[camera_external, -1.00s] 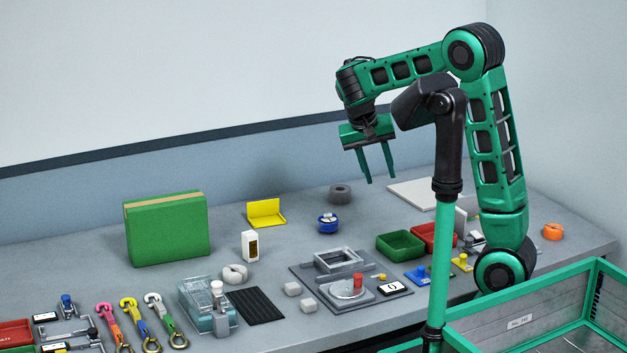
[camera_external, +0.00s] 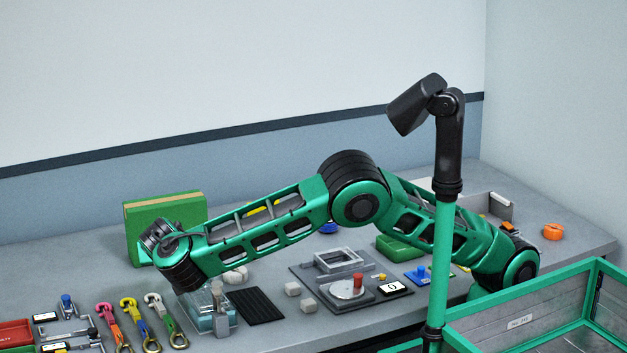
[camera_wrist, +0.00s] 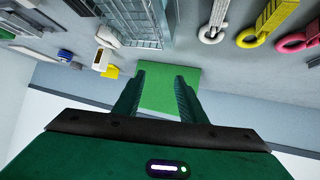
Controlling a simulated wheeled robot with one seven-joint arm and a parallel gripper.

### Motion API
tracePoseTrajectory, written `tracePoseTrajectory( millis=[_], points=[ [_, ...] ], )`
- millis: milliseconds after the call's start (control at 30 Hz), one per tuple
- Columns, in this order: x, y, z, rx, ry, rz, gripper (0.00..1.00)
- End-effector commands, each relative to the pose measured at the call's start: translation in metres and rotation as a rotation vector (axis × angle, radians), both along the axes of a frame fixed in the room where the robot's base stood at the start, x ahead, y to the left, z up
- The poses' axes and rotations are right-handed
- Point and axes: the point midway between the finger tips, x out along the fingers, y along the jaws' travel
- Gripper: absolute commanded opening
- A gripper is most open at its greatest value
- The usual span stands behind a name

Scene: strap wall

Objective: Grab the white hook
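In the wrist view the white hook (camera_wrist: 213,28) shows at the upper right, away from my fingers. My gripper (camera_wrist: 157,98) is open and empty, with the green box (camera_wrist: 170,82) in view beyond its fingers. In the external view the gripper itself is hidden; my wrist is above the bench, between the green box (camera_external: 166,208) and the clear container.
A clear container (camera_external: 205,315) stands right of the white hook, with a black ribbed mat (camera_external: 256,306) beyond it. A red tray (camera_external: 14,335) and metal clamps lie to the left.

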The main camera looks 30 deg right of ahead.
Motion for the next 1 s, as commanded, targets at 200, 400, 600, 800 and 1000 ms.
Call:
tracePoseTrajectory(
  millis=[200, 400, 600, 800, 1000],
  points=[
    [-0.09, 0.066, -0.022, 0.048, -0.1, 0.091, 0.37],
    [-0.117, 0.082, -0.029, 0.069, -0.131, 0.115, 0.37],
    [-0.1, 0.077, -0.037, 0.068, -0.131, 0.111, 0.37],
    [-0.076, 0.073, -0.051, 0.068, -0.13, 0.115, 0.37],
    [-0.065, 0.07, -0.056, 0.069, -0.13, 0.114, 0.37]
  ],
)
